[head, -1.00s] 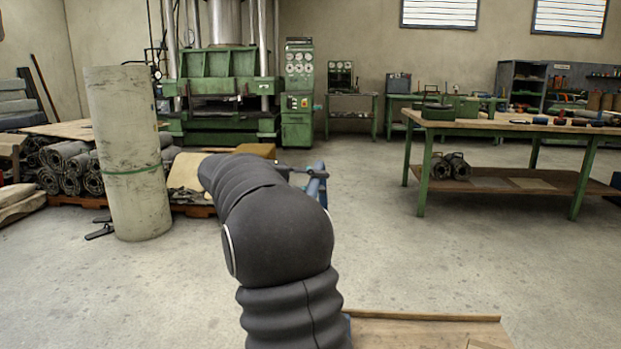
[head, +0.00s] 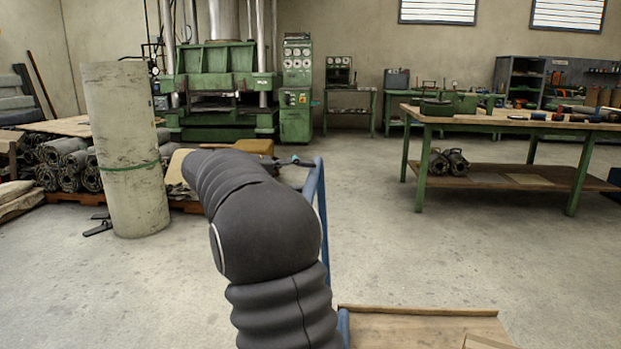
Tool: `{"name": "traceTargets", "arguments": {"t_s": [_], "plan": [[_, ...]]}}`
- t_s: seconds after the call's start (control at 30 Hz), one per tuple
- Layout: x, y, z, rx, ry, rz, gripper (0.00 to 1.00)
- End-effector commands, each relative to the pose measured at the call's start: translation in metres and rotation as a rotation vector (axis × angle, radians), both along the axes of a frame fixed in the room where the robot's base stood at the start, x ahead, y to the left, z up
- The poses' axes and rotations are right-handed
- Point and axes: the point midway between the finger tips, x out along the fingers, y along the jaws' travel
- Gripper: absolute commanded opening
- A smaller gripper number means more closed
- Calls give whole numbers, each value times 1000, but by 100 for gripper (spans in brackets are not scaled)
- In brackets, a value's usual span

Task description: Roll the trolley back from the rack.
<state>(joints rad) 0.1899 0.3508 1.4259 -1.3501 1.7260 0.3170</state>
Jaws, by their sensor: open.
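The trolley has a flat wooden deck (head: 425,330) with a raised lip, at the bottom right of the head view. Its blue tubular handle (head: 321,205) stands up just right of my black-sleeved arm. The arm hides part of the trolley's left side, and the frame edge cuts off its near end. My gripper (head: 297,161) shows only as a small dark shape beyond the arm, at the left of the handle's top. It is open; whether it touches the handle I cannot tell. I cannot make out for certain which thing is the rack.
A tall pale roll (head: 125,150) with a green band stands on the left, near stacked dark rolls (head: 65,160). A green press (head: 215,85) is at the back. A green-legged workbench (head: 500,120) stands on the right. The floor between is clear.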

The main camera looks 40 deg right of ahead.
Motion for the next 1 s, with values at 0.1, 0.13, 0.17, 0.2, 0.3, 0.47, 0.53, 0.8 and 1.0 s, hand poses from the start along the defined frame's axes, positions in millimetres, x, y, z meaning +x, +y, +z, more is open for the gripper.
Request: {"name": "traceTargets", "arguments": {"t_s": [0.1, 0.13, 0.17, 0.2, 0.3, 0.47, 0.53, 0.8, 1.0], "plan": [[10, 23, 4, 0, -1, 4, 52], [13, 29, 5, 0, -1, 4, 52], [15, 35, 6, 0, -1, 4, 52], [18, 42, 7, 1, 0, 3, 52], [25, 58, 11, 1, -1, 2, 52], [33, 77, 14, 1, 0, 1, 52], [34, 82, 16, 1, 0, 1, 52], [36, 87, 17, 1, 1, -1, 52], [36, 87, 17, 0, 0, 0, 52]]}}
